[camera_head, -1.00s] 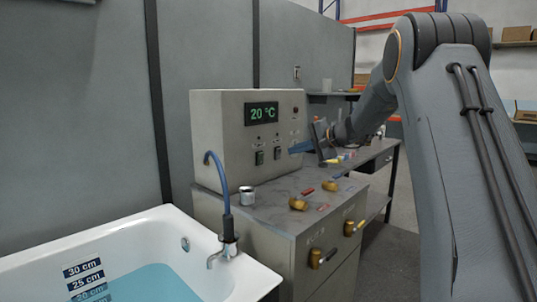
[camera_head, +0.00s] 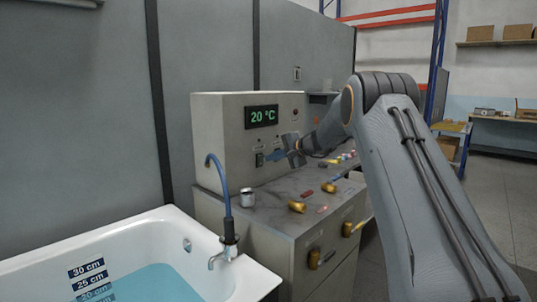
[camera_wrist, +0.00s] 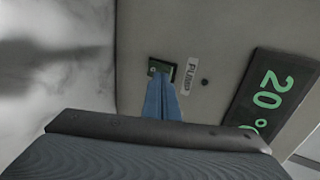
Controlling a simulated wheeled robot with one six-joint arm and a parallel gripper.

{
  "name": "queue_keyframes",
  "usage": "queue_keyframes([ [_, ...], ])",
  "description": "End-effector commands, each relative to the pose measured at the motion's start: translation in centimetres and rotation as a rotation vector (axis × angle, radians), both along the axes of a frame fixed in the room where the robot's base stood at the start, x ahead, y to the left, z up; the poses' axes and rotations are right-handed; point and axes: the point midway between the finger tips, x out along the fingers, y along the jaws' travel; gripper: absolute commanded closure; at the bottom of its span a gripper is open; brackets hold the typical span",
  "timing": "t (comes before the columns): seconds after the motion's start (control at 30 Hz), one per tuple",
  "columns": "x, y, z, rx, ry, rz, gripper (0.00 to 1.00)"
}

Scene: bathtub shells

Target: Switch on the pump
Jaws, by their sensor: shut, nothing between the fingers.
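The control box (camera_head: 222,135) stands on the grey cabinet, with a green 20 °C display (camera_head: 262,116) on its front. The green pump switch (camera_head: 259,159) sits low on that front; in the wrist view the switch (camera_wrist: 161,68) lies beside a label reading PUMP (camera_wrist: 191,76). My gripper (camera_head: 272,156) is shut and empty, its blue fingers pointing at the box front. In the wrist view the fingertips (camera_wrist: 166,80) overlap the edge of the pump switch; I cannot tell whether they touch it. The second switch is hidden behind my gripper in the head view.
A white bathtub (camera_head: 150,222) with blue water and a tap (camera_head: 222,255) stands at the left front. A metal cup (camera_head: 247,196) and brass valves (camera_head: 297,206) with coloured handles are on the cabinet top (camera_head: 270,210). Shelves stand behind at the right.

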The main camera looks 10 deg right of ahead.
Motion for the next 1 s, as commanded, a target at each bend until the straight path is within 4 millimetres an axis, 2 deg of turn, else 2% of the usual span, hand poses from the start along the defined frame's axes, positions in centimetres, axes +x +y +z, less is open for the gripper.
queue_keyframes([
  [0.27, 1.6, 1.2, 0.3, -0.001, 0.001, 0.000, 1.00],
  [1.0, 2.0, 1.8, 0.7, 0.000, 0.001, 0.000, 1.00],
])
